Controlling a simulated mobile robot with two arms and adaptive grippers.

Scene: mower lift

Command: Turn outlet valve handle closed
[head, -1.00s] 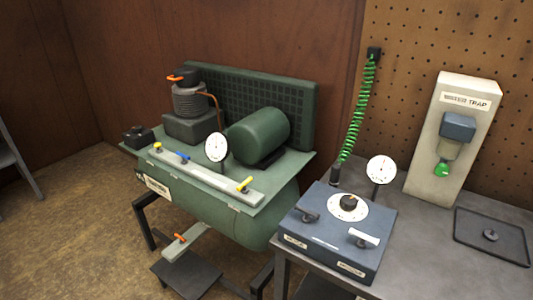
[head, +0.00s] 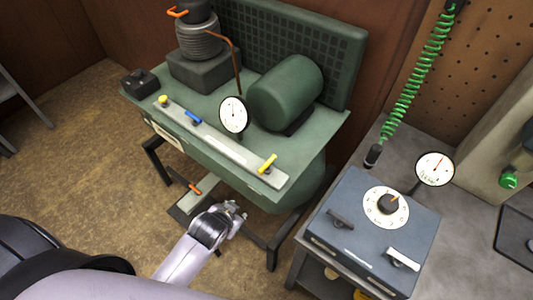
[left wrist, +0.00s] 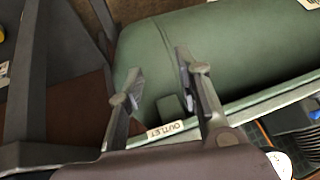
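The green compressor carries a pale strip (head: 220,146) with a yellow handle (head: 163,99) at its left, a blue handle (head: 193,117), and a yellow handle (head: 267,163) at its right end. I cannot read which one is the outlet valve handle. In the left wrist view an "OUTLET" label (left wrist: 172,129) shows on the panel edge between my fingers; no handle shows clearly there. My left gripper (head: 238,208) is below and left of the right yellow handle, beside the tank. Its fingers (left wrist: 163,88) are apart with nothing between them. My right gripper is out of view.
The green tank (left wrist: 220,50) is close to my fingers. An orange handle (head: 190,188) sits low on the stand, left of my left gripper. A workbench with a blue-grey box (head: 360,235) and a gauge (head: 434,169) stands to the right.

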